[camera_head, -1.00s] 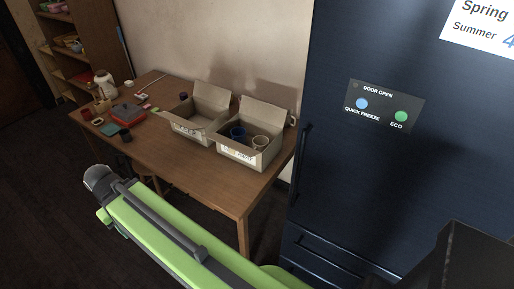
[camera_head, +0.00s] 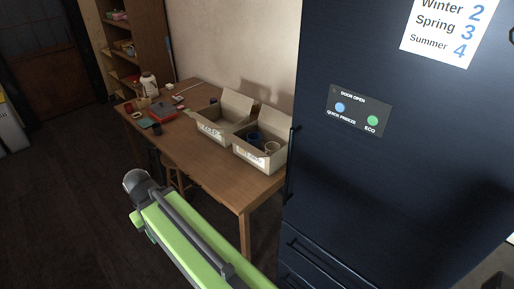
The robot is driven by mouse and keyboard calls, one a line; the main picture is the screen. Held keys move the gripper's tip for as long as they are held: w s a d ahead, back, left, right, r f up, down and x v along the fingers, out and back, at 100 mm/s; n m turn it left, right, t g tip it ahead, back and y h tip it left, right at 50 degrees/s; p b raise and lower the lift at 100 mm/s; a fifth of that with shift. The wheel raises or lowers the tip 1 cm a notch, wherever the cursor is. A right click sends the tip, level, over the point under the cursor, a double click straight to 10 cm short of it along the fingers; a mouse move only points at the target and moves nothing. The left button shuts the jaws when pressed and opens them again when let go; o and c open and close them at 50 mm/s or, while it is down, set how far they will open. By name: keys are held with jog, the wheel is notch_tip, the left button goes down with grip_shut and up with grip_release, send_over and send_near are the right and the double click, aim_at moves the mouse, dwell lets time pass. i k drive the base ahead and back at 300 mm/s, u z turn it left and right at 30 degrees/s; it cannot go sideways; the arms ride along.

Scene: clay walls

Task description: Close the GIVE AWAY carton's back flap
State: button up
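The GIVE AWAY carton (camera_head: 276,167) is the right one of two open cartons on the wooden table, close to the fridge. Its label faces front and is small and hard to read now. Its back flap (camera_head: 273,121) stands up, tilted back near the wall. A dark blue cup (camera_head: 253,138) and a pale cup (camera_head: 271,148) show inside the carton. My green arm reaches up from the bottom, in front of the table and well apart from the carton.
The other carton (camera_head: 212,131) stands just left, its back flap up too. The dark blue fridge (camera_head: 400,170) rises close at the right. A stool (camera_head: 174,176) is partly under the table (camera_head: 215,178). Small items crowd the table's left end. The floor at left is clear.

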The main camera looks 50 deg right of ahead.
aim_at(277, 120)
jog(key=u, duration=2.05)
jog(key=i, duration=0.9)
jog(key=z, duration=3.95)
jog(key=i, duration=1)
jog(key=k, duration=0.5)
jog(key=u, duration=0.05)
